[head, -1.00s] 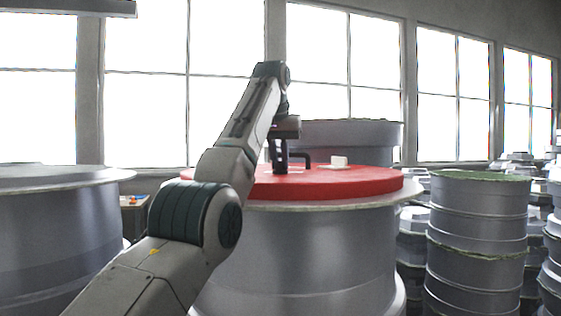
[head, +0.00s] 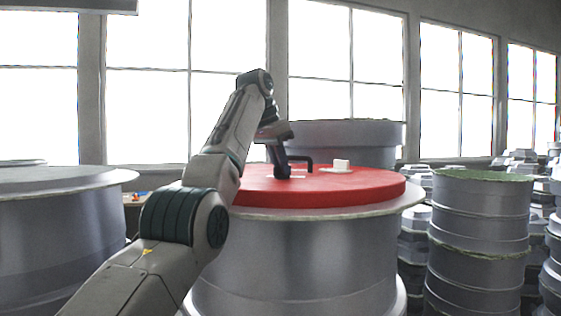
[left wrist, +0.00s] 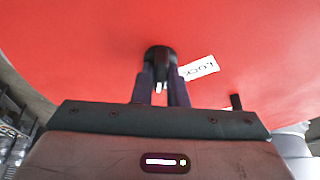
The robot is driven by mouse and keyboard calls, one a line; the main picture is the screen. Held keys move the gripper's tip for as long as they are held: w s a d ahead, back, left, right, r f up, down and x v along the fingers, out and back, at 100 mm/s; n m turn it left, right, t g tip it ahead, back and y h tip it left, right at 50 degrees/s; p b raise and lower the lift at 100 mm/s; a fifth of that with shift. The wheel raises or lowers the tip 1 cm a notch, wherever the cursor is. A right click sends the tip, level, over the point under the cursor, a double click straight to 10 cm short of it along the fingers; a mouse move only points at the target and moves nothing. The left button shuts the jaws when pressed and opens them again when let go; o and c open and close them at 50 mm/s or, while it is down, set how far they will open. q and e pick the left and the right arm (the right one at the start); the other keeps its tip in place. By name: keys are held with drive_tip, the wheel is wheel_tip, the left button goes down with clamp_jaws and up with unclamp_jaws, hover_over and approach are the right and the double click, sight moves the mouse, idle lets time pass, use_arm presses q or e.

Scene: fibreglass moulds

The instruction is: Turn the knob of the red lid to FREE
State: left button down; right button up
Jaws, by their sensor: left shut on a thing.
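The red lid (head: 350,192) lies flat on a large grey drum-shaped mould. My left gripper (head: 281,172) reaches down onto the lid's left part, tilted. In the left wrist view my left gripper (left wrist: 160,92) is shut on the dark round knob (left wrist: 160,55), one finger on each side. A white label (left wrist: 200,68) with dark letters lies on the lid just right of the knob; its text is too blurred to read surely. The fingers hide part of the knob, and its pointing direction is unclear. My right gripper is not in view.
A black bar handle (head: 302,160) and a white block (head: 341,164) on a pale plate stand on the lid near the gripper. Another grey mould (head: 345,135) stands behind. Stacked grey moulds (head: 480,215) fill the right; a wide mould (head: 60,220) stands left.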

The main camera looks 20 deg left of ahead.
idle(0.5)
use_arm(q)
drive_tip(key=c, duration=1.4)
unclamp_jaws()
drive_tip(key=shift+c, duration=0.2)
drive_tip(key=p+v, duration=0.4)
drive_tip(key=v, duration=0.6)
drive_tip(key=shift+r, duration=0.35)
drive_tip(key=shift+s+a, duration=0.1)
drive_tip(key=shift+a, duration=0.05)
